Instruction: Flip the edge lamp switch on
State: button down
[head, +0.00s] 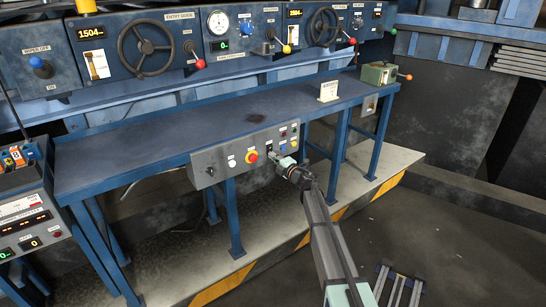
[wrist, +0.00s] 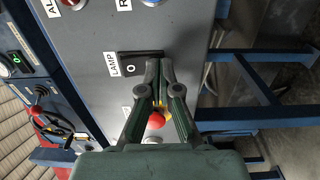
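The lamp switch is a black rocker (wrist: 131,66) on the grey control panel (wrist: 94,95), beside a label reading LAMP. A white 0 mark shows on its left part; its right end is partly hidden by my fingertips. My gripper (wrist: 160,64) has its two fingertips together, with nothing visible held between them. The tips overlap the switch's right end in the wrist view; I cannot tell whether they touch it. In the head view my gripper (head: 279,162) is at the panel's front face, right of the red and yellow stop button (head: 251,156), and covers the switch area.
The red stop button (wrist: 156,120) shows between my fingers. Red and blue buttons sit at the top edge of the wrist view. The panel hangs on the front of a long blue bench (head: 150,148). A small green box (head: 378,74) stands at its far end.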

jog(key=f+b+v, duration=0.1)
jog(key=v, duration=1.1)
jog(key=s+d+f+m+h, duration=0.1)
jog(key=d+f+m+h, duration=0.3)
jog(key=d+m+h, duration=0.25)
jog(key=s+d+f+m+h, duration=0.1)
jog(key=d+f+m+h, duration=0.35)
jog(key=d+m, duration=0.2)
jog(key=s+d+f+m+g+h+p, duration=0.15)
jog(key=s+d+f+m+g, duration=0.25)
jog(key=s+f, duration=0.55)
jog(key=s+d+f+m+g+h, duration=0.2)
jog(key=s+d+f+m+g, duration=0.15)
jog(key=s+f, duration=0.6)
jog(key=s+a+f+m+g+y, duration=0.15)
jog(key=s+f+g, duration=0.25)
jog(key=s, duration=0.7)
jog(key=s+a+f+m+g, duration=0.1)
jog(key=s+f+m+g, duration=0.3)
jog(key=s, duration=0.7)
jog(key=s+a+f+g+y+p, duration=0.1)
jog(key=s+a+g, duration=0.1)
jog(key=s, duration=1.2)
jog(key=s+a+f+g+y+p, duration=0.1)
jog(key=s+a+g+p, duration=0.1)
jog(key=s, duration=1.2)
jog(key=shift+a+n+g, duration=0.3)
jog(key=shift+a+g, duration=0.2)
jog(key=shift+g, duration=0.45)
